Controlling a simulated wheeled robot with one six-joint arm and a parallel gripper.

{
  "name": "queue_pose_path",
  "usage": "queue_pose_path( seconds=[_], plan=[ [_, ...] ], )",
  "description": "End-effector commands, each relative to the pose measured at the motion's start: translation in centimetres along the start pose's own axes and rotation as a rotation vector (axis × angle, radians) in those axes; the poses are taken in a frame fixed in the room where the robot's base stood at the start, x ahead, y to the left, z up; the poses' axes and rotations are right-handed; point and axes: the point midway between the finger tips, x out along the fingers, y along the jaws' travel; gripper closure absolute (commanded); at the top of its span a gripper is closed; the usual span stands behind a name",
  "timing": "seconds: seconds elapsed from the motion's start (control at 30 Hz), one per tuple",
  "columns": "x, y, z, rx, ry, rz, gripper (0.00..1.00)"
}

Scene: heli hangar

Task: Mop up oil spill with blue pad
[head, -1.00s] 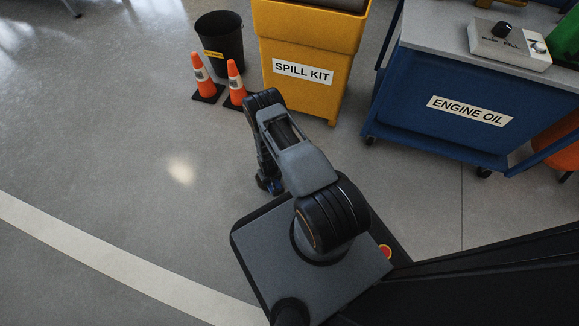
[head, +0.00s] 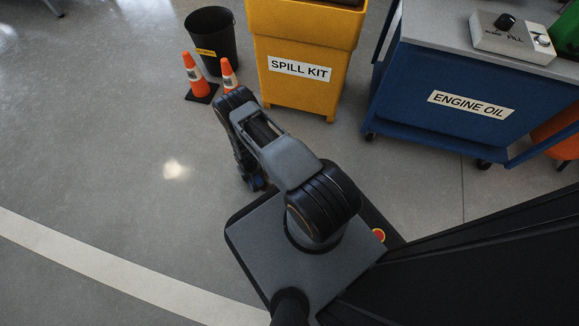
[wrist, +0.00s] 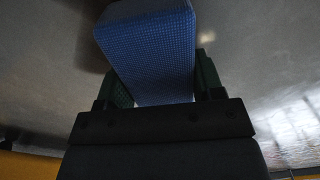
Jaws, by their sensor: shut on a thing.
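The blue pad (wrist: 150,50) is a thick block with a fine-textured face. It fills the upper middle of the wrist view. My gripper (wrist: 162,80) is shut on it, one dark finger on each side. In the head view my arm folds down to the left of my base, and a small blue part shows low at its end (head: 257,184); whether this is pad or gripper is unclear. No oil spill can be made out clearly. A dark patch lies beside the pad in the wrist view, either shadow or oil.
A yellow spill kit bin (head: 300,90) stands beyond the arm. A black bucket (head: 212,42) and two orange cones (head: 196,75) stand left of it. A blue engine oil cart (head: 440,110) stands right. Open grey floor (head: 110,150) with a white line lies left.

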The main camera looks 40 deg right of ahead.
Motion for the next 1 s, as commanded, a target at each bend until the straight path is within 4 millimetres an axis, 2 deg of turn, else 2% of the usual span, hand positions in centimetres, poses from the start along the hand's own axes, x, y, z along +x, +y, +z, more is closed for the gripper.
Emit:
queue_pose_path(
  seconds=[0.07, 0.17, 0.6, 0.8, 1.0],
  plan=[
    [-0.3, -0.3, -0.1, 0.001, 0.001, 0.0, 0.58],
    [-2.4, -0.2, -0.2, 0.002, 0.003, 0.0, 0.58],
    [-6.2, -0.3, 0.0, 0.0, 0.001, 0.0, 0.58],
    [-7.6, -0.2, -0.1, 0.003, 0.002, 0.0, 0.58],
    [-8.1, -0.1, -0.1, 0.003, 0.001, 0.0, 0.58]
  ],
)
